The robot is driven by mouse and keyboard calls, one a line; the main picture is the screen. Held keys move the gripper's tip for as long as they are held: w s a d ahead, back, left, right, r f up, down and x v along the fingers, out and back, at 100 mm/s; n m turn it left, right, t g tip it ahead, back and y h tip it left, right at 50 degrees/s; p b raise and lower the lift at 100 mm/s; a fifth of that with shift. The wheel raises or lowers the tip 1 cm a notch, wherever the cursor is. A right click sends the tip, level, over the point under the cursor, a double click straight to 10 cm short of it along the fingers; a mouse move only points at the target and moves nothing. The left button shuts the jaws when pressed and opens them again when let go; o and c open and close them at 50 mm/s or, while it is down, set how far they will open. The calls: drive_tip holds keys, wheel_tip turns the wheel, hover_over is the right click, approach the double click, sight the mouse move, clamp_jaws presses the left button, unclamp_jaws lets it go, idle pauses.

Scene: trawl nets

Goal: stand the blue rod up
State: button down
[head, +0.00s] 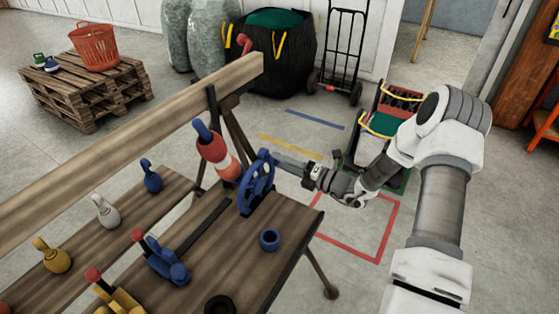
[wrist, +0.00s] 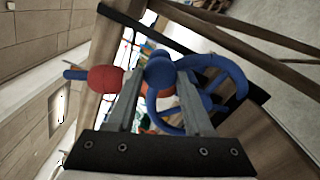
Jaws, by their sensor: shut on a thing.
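A blue spoked wheel (head: 257,186) stands upright at the far right part of the wooden bench. My gripper (head: 275,156) reaches in from the right to its upper edge. In the wrist view my gripper (wrist: 157,85) is shut on a rounded blue knob (wrist: 158,70) beside the wheel's curved rim (wrist: 232,75). The fingers hide part of the knob and wheel. A blue lever (head: 165,262) with a red tip leans to the left on the bench, apart from my gripper. I cannot tell for certain which blue part is the rod.
A red and white float (head: 215,153) with a blue end hangs left of the wheel, near my fingers. A long wooden beam (head: 130,140) crosses behind. A blue ring (head: 270,240) lies on the bench. A red floor outline (head: 380,245) is right.

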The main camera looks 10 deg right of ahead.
drive_tip(key=shift+w+d+f+m+p, duration=0.35)
drive_tip(key=shift+w+d+f+m, duration=0.25)
drive_tip(key=shift+m, duration=0.45)
drive_tip(key=shift+w+d+f+m+p, duration=0.35)
drive_tip(key=shift+w+d+f+m, duration=0.25)
drive_tip(key=shift+m, duration=0.45)
drive_tip(key=shift+w, duration=0.15)
drive_tip(key=shift+c, duration=1.5)
unclamp_jaws()
drive_tip(key=shift+a, duration=0.1)
drive_tip(key=v, duration=1.7)
